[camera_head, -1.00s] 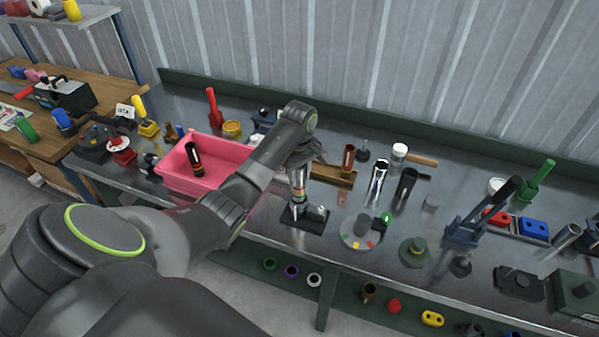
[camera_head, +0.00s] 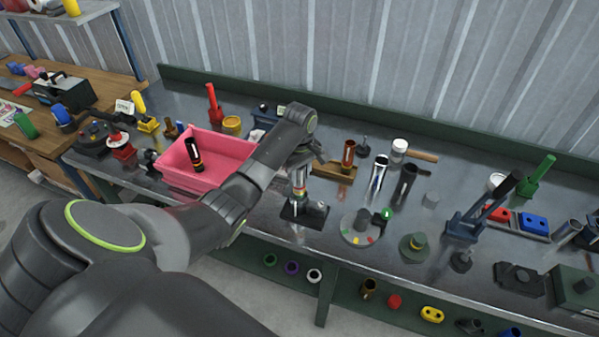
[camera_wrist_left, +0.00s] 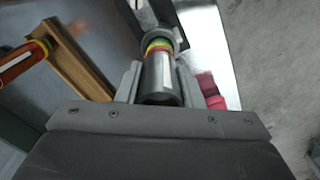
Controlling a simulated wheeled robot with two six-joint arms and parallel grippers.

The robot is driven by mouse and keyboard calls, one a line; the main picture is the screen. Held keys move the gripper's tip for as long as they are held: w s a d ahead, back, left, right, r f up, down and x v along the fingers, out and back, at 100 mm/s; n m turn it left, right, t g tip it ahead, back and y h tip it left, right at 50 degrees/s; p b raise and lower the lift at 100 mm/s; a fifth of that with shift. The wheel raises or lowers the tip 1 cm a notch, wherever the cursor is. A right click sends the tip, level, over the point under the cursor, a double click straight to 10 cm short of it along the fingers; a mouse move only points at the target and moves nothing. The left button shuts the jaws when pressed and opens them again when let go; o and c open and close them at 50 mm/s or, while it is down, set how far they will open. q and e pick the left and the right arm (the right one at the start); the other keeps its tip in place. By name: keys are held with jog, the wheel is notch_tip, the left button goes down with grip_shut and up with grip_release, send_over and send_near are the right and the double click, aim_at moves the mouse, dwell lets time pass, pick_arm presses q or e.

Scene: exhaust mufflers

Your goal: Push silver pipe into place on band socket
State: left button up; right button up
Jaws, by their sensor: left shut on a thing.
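My left gripper (camera_wrist_left: 158,66) has one finger on each side of the silver pipe (camera_wrist_left: 160,80) and is shut on it. In the head view, the pipe (camera_head: 299,172) stands roughly upright below my left wrist. Yellow, red and green bands (camera_wrist_left: 158,46) ring the far end of the pipe, at the band socket. The socket's dark base (camera_head: 303,217) rests on the bench below. Whether the pipe is fully seated cannot be told, as the joint is small and partly hidden. My right gripper is not in view.
A pink bin (camera_head: 177,179) with a dark banded tube stands left of my forearm. A wooden block (camera_head: 335,173) holding a copper pipe is close on the right. A round grey plate (camera_head: 348,238) lies nearby, right of the base. The bench's front edge is close.

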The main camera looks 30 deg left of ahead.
pick_arm(q)
jog(key=shift+f+b, duration=0.35)
jog(key=shift+f, duration=1.15)
jog(key=o, duration=1)
